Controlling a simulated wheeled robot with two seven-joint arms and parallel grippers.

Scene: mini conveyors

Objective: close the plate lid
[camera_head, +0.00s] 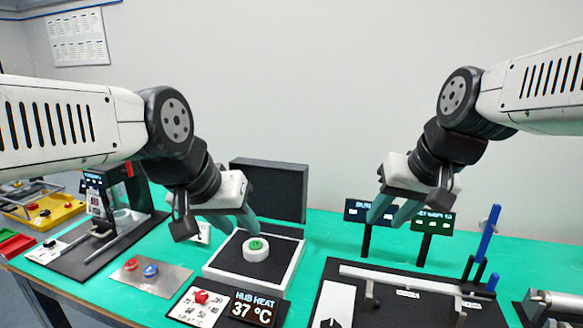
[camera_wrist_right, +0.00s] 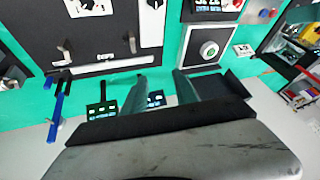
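The plate (camera_head: 213,273) is a white-framed box with a dark top. A white round piece with a green top (camera_head: 257,248) sits on it. The plate lid (camera_head: 285,187) is a dark panel standing upright at the plate's back edge, open. My left gripper (camera_head: 236,222) is open and empty, above the plate's left part and in front of the lid's left part, hiding some of both. My right gripper (camera_head: 393,212) is open and empty, right of the plate, near two small displays. The right wrist view shows its two fingers apart (camera_wrist_right: 162,85), the plate (camera_wrist_right: 184,45) and the lid (camera_wrist_right: 232,86).
A display reading HUB HEAT 37 °C (camera_head: 253,308) stands before the plate. Two red and blue buttons (camera_head: 140,267) lie to its left. A black board (camera_head: 395,312) with a bar and a blue upright handle (camera_head: 489,232) fills the right. Displays (camera_head: 433,222) stand behind it.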

